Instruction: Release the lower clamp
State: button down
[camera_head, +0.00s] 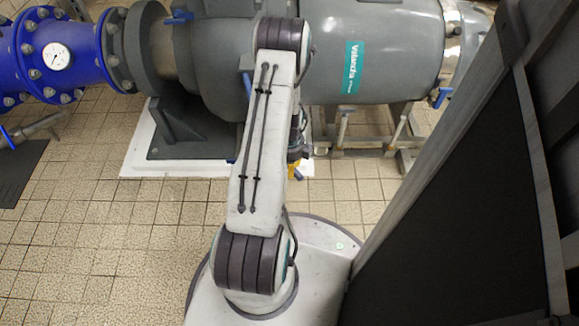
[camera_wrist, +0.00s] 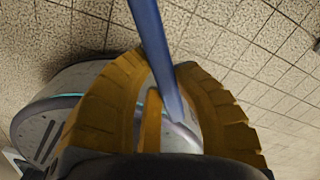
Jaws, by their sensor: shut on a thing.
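The handle runs from the top edge down between the fingers. Its lower end looks pale, and what it joins is out of sight. In the head view my arm covers most of the gripper; only a bit of yellow shows (camera_head: 294,171) below the grey pump body (camera_head: 385,50). A blue lever (camera_head: 247,82) shows beside my arm on the pump. I cannot tell from the head view which clamp the held handle belongs to.
Another blue lever (camera_head: 441,97) sits at the silver band (camera_head: 452,40) on the right. A third (camera_head: 178,17) is at the upper left. Blue flanged pipe (camera_head: 80,50) with a gauge lies left. A dark panel (camera_head: 470,190) stands close on the right.

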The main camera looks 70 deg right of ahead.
jog(key=shift+f, duration=0.1)
jog(key=c, duration=0.9)
grip_release()
jog(key=shift+c, duration=0.2)
